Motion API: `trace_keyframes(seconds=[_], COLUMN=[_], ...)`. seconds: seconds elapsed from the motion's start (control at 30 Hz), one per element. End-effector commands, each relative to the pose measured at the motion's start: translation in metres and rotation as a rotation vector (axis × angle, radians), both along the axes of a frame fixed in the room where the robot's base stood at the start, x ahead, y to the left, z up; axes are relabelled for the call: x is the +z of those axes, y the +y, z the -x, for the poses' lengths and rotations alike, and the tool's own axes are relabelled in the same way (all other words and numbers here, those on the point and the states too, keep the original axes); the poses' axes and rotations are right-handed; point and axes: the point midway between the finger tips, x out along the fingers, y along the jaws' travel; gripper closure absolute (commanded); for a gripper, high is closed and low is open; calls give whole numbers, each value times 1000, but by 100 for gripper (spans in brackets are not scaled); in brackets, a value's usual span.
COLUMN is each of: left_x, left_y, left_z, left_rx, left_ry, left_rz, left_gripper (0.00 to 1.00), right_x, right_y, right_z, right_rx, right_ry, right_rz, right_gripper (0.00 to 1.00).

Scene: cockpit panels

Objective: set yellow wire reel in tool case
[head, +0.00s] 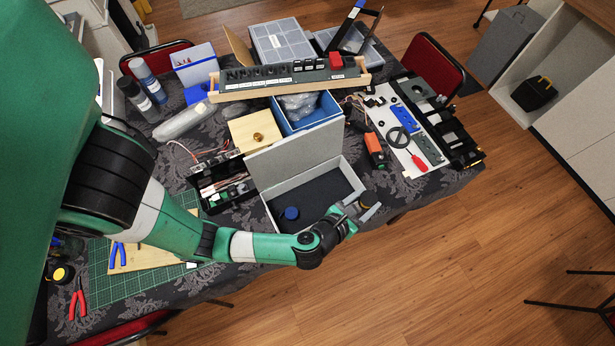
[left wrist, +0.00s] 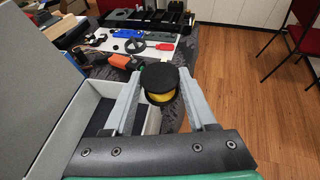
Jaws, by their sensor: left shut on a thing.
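The yellow wire reel, with black round ends and a yellow middle, shows between my fingers in the left wrist view (left wrist: 161,84). My left gripper (head: 363,209) is shut on it and holds it near the right wall of the tool case. In the head view the reel is small and partly hidden by the fingers. The case also shows at the left in the left wrist view (left wrist: 68,128). My right gripper is not in view.
An orange-and-black tool (head: 374,147) lies to the right of the case, near a white board (head: 405,150) with parts on it. A black tray (head: 222,185) of parts stands at its left. A blue bin (head: 312,118) stands behind the lid. The table's front edge is close to my gripper.

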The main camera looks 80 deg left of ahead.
Motion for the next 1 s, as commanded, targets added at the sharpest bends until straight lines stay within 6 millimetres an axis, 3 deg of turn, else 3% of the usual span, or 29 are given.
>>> trace_keyframes(seconds=[0.07,0.23,0.37,0.63,0.7,0.8,1.0], left_x=[4,-2,-10,-44,-66,-83,-94], left_y=[9,13,27,85,94,106,114], left_z=[-2,-2,10,61,69,78,85], left_rx=[13,17,21,30,27,25,16], left_ry=[1,-1,2,3,4,2,0], left_rz=[-1,0,-1,1,2,1,-2], left_gripper=[99,99,99,99,99,99,99], right_x=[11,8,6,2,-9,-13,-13], right_y=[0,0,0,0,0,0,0], right_z=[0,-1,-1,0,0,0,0], right_rx=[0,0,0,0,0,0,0], right_ry=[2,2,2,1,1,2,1], right_rz=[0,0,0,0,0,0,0], right_gripper=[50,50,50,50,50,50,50])
